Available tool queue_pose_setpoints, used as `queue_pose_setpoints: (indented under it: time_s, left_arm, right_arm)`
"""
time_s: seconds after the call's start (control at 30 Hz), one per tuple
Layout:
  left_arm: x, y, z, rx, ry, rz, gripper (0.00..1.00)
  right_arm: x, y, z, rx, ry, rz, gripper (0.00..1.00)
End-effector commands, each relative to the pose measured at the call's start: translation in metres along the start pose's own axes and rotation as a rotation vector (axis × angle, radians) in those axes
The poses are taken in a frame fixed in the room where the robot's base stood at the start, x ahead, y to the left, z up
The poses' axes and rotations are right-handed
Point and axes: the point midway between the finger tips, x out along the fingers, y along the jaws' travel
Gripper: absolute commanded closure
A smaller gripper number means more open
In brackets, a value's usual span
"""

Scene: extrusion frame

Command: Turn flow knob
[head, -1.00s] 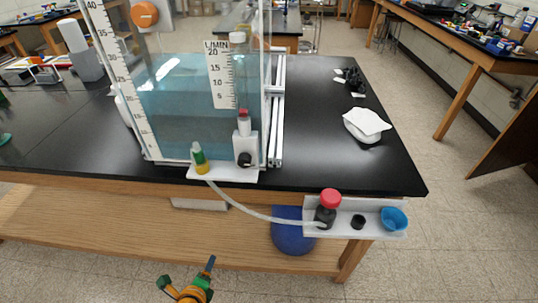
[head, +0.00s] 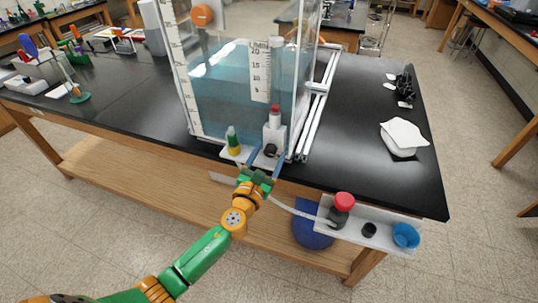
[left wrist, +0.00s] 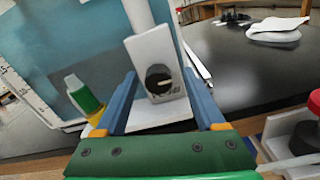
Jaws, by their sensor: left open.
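The flow knob is a small black dial (head: 270,151) with a pale pointer mark, on the front of a white block (head: 275,136) below the flow meter tube. The knob also shows in the left wrist view (left wrist: 159,80). My left gripper (head: 267,158) is open, its two blue fingers pointing at the block. In the left wrist view the fingers (left wrist: 160,95) lie on either side of the knob, apart from it in the picture. Whether they touch the block I cannot tell. My right gripper is in neither view.
A hose runs near my gripper.

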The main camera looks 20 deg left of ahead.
Motion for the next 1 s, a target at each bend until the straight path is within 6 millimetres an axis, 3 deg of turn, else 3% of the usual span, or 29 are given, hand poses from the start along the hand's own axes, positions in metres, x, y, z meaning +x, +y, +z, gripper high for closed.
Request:
queue_pose_setpoints:
  time_s: [0.03,0.3,0.67,1.0]
  left_arm:
    - [-0.0001,0.0002,-0.0001,0.0,0.0,0.0,0.29]
    - [-0.0004,0.0005,-0.0004,-0.001,0.001,0.001,1.0]
    - [-0.0004,0.0003,-0.0012,-0.052,0.002,0.001,1.0]
    - [-0.0003,0.0008,-0.0022,-0.306,0.002,0.002,1.0]
  right_arm:
    - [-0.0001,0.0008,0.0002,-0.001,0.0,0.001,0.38]
    - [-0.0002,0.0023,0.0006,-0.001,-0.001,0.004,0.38]
    - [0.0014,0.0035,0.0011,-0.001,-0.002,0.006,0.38]
    - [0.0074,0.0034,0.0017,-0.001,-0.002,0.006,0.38]
